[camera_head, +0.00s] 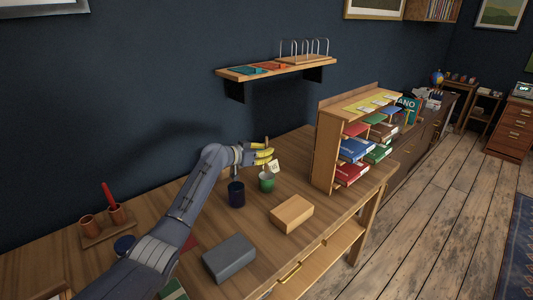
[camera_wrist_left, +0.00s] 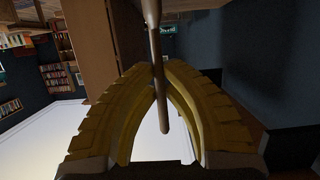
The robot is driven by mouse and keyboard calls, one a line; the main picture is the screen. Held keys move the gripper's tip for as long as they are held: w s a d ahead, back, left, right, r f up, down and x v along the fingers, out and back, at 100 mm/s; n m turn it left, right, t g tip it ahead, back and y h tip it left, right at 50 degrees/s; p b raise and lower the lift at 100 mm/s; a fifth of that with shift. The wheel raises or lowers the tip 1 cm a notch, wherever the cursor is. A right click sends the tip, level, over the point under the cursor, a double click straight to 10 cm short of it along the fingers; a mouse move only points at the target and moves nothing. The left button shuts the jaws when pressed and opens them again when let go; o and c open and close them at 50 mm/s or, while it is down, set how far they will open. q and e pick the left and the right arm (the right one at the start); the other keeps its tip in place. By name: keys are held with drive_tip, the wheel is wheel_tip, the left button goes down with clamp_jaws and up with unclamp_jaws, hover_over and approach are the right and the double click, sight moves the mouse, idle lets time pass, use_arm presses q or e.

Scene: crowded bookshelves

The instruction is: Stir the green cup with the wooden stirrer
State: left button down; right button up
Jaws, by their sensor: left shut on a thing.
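The green cup (camera_head: 267,184) stands upright on the wooden desk. My left gripper (camera_head: 266,156), with yellow fingers, is just above the cup. It is shut on the wooden stirrer (camera_head: 267,141), whose upper end shows above the fingers in the head view. In the left wrist view the stirrer (camera_wrist_left: 155,45) runs between the fingertips of the gripper (camera_wrist_left: 158,75). Whether the stirrer's lower end is inside the cup I cannot tell. A small pale tag (camera_head: 274,166) shows at the cup's rim. My right gripper is not in view.
A dark blue cup (camera_head: 236,195) stands close left of the green cup. A light wooden block (camera_head: 292,213) and a grey box (camera_head: 229,258) lie in front. A book rack (camera_head: 327,150) stands to the right. A wall shelf (camera_head: 290,66) hangs behind. A pot holder (camera_head: 108,232) is at left.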

use_arm(q)
drive_tip(key=shift+r, duration=2.55)
